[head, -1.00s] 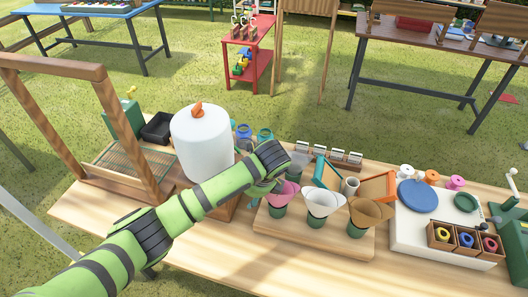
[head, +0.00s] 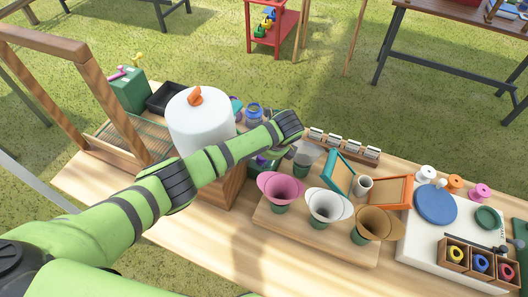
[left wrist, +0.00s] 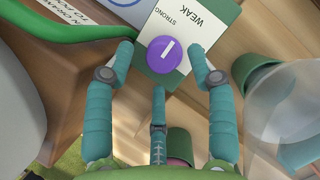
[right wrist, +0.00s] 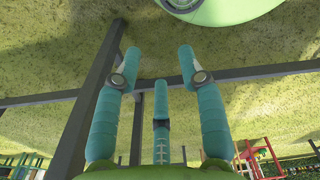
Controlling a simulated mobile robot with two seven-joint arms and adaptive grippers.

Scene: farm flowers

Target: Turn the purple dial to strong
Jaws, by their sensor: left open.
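The purple dial (left wrist: 164,54), round with a white pointer line, sits on a green and white box (left wrist: 190,25) in the left wrist view. The words WEAK and STRONG are printed on the white panel above it. My left gripper (left wrist: 160,51) is open, with one finger on each side of the dial and gaps still showing. In the head view my left arm reaches over the table and largely hides the gripper and dial. My right gripper (right wrist: 159,58) is open and empty, with grass and table legs beyond it.
A wooden stand holds pink (head: 281,190), white (head: 326,206) and brown (head: 372,222) cones, close to my left gripper. A clear cone (left wrist: 285,100) is right of the fingers.

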